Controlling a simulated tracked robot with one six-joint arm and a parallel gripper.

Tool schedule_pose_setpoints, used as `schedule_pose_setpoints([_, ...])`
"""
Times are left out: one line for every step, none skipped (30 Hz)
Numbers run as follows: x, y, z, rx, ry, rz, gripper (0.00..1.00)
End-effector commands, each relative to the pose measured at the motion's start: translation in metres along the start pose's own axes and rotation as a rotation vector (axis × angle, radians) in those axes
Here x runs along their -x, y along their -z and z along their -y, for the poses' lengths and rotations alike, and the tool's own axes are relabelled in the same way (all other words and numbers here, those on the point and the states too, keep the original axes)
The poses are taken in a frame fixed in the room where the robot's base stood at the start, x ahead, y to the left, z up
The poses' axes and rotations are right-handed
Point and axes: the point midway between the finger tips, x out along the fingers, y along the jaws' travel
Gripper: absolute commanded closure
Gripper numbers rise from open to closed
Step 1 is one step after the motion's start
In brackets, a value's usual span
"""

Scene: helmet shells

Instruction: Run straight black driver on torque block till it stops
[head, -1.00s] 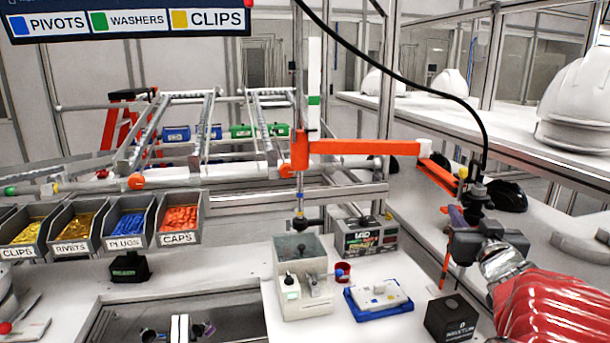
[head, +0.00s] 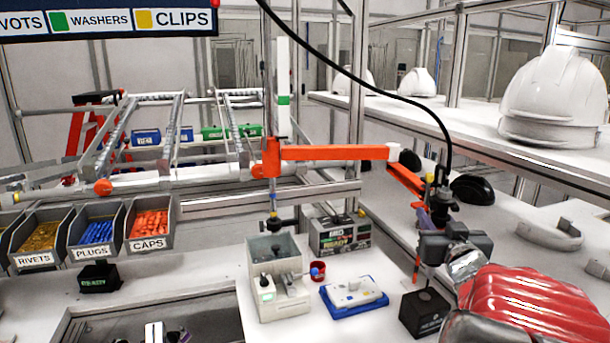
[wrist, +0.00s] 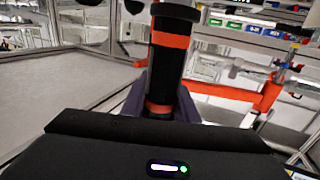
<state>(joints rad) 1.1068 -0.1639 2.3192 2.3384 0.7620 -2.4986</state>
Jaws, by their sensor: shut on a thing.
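The straight black driver (wrist: 172,75) stands upright in the wrist view, a black cylinder with orange bands. My gripper (wrist: 160,108) is shut around its lower body. In the head view the driver (head: 440,207) hangs below a black cable, at the end of the jointed orange arm (head: 335,153). My gripper (head: 427,219) holds it there, above the worktop. The torque block (head: 427,312) is a black cube at the front right of the worktop, below my gripper.
A blue tray with a white top (head: 354,297) and a small red cup (head: 318,271) lie left of the block. A pale grey dispenser (head: 277,283) stands further left. Part bins (head: 148,231) are at the left. White helmets (head: 556,100) stand on the right shelf.

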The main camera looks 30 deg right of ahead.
Motion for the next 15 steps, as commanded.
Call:
schedule_pose_setpoints([0.0,-0.0023,0.0,-0.001,0.0,0.002,1.0])
schedule_pose_setpoints([0.0,-0.0029,0.0,-0.001,0.0,0.002,1.0])
schedule_pose_setpoints([-0.0001,-0.0037,0.0,-0.001,0.0,0.002,1.0])
schedule_pose_setpoints([-0.0001,-0.0043,0.0,-0.001,0.0,0.002,1.0])
schedule_pose_setpoints([-0.0001,-0.0049,0.0,-0.001,0.0,0.003,1.0])
schedule_pose_setpoints([-0.0001,-0.0057,0.0,-0.001,0.0,0.003,1.0])
schedule_pose_setpoints([-0.0001,-0.0063,0.0,-0.001,0.0,0.003,1.0])
schedule_pose_setpoints([-0.0001,-0.007,0.0,-0.001,0.0,0.003,1.0])
schedule_pose_setpoints([0.0,-0.0078,0.0001,0.0,0.0,0.003,1.0])
schedule_pose_setpoints([0.0,-0.0084,0.0001,0.0,0.0,0.003,1.0])
schedule_pose_setpoints([0.0,-0.009,0.0001,0.0,0.0,0.003,1.0])
schedule_pose_setpoints([0.0,-0.0098,0.0001,0.0,0.0,0.003,1.0])
schedule_pose_setpoints([0.0,-0.0103,0.0001,0.0,0.0,0.003,1.0])
schedule_pose_setpoints([0.0001,-0.0109,0.0001,0.0,0.0,0.003,1.0])
schedule_pose_setpoints([0.0001,-0.0117,0.0001,0.0,0.0,0.003,1.0])
